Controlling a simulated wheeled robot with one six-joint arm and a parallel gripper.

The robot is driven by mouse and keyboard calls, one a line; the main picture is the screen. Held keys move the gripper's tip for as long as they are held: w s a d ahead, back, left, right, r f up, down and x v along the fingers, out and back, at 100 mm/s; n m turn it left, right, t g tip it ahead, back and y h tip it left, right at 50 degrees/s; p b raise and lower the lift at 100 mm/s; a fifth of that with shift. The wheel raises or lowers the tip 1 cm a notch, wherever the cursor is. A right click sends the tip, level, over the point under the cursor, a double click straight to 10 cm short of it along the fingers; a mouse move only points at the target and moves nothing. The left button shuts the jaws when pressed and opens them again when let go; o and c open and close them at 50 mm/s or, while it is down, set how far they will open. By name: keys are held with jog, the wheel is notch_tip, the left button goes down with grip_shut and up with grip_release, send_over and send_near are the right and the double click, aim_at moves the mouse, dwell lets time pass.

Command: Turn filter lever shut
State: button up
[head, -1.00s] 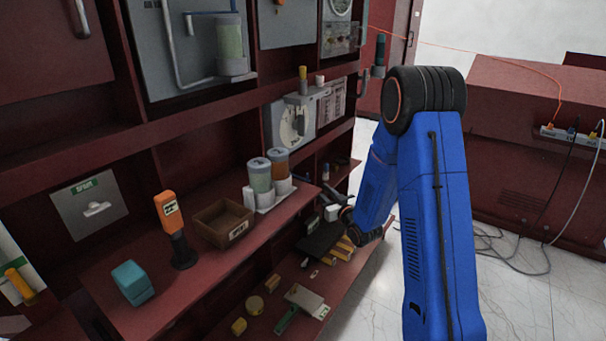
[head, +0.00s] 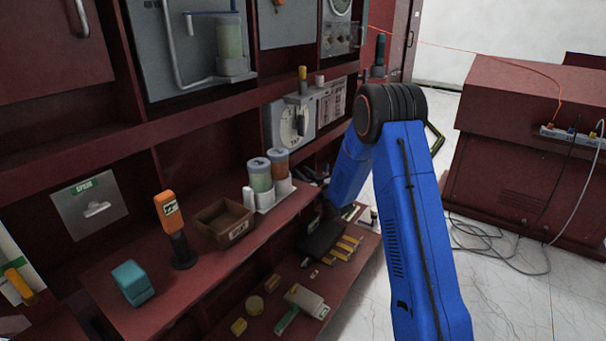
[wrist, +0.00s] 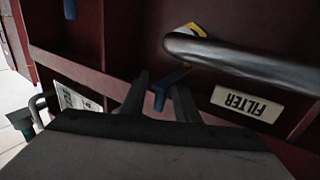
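In the wrist view, the label reading FILTER (wrist: 248,103) appears upside down on the dark red panel, to the right of my gripper (wrist: 158,92). A small blue lever-like piece (wrist: 161,96) shows between the two dark fingertips. The fingers stand apart, and I cannot tell whether either touches the blue piece. A thick grey metal pipe (wrist: 245,62) crosses above, with a yellow and white piece (wrist: 188,33) partly behind it. In the head view my gripper is hidden behind my blue arm and the shelving.
A white label plate (wrist: 78,100) and a grey pipe fitting (wrist: 38,103) lie left in the wrist view. In the head view, the shelf holds an orange-topped tool (head: 170,215), a brown box (head: 225,222) and two canisters (head: 268,175). The floor (head: 500,295) right of my arm is clear apart from cables.

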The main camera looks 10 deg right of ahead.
jog(key=shift+w, duration=0.2)
grip_shut()
